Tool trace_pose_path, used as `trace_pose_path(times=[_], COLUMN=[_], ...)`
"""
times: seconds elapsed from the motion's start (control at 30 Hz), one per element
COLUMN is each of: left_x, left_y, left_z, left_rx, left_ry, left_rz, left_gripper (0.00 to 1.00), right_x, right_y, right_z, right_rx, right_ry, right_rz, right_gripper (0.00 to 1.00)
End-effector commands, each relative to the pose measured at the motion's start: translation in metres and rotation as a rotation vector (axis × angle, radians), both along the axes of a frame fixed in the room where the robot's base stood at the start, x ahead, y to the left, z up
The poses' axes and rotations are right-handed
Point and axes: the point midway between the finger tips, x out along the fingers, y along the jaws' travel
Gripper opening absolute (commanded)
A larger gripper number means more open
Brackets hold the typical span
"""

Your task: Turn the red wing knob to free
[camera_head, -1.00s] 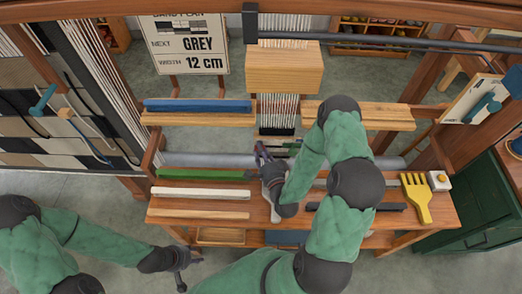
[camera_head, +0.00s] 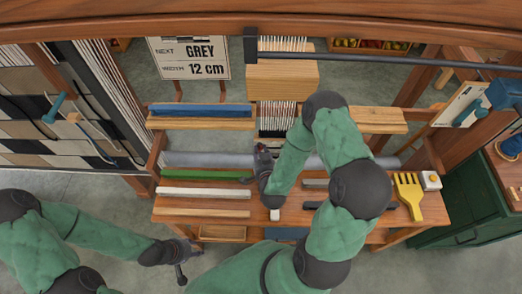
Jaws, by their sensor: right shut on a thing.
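I cannot make out the red wing knob anywhere; my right arm hides part of the loom. My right gripper (camera_head: 263,157) is over the middle of the loom, in front of the grey roller (camera_head: 212,159) and by the right end of the green strip (camera_head: 203,173). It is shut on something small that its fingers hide. My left gripper (camera_head: 188,261) is open and empty, low over the floor in front of the bench's left side.

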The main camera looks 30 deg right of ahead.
Motion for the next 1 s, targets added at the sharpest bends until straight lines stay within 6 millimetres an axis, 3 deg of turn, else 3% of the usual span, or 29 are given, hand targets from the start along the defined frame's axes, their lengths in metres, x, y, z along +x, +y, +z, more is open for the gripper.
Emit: trace_pose_path(times=[0.5, 1.0], left_x=[0.000, 0.000], left_y=[0.000, 0.000], left_z=[0.014, 0.017], left_rx=[0.000, 0.000], left_ry=[0.000, 0.000], left_rz=[0.000, 0.000], left_gripper=[0.40, 0.40], right_x=[0.000, 0.000], right_y=[0.003, 0.002], right_z=[0.000, 0.000], right_rx=[-0.347, -0.457], right_ry=[0.220, 0.290], right_rz=[0.003, 0.001], right_gripper=[0.00, 0.00])
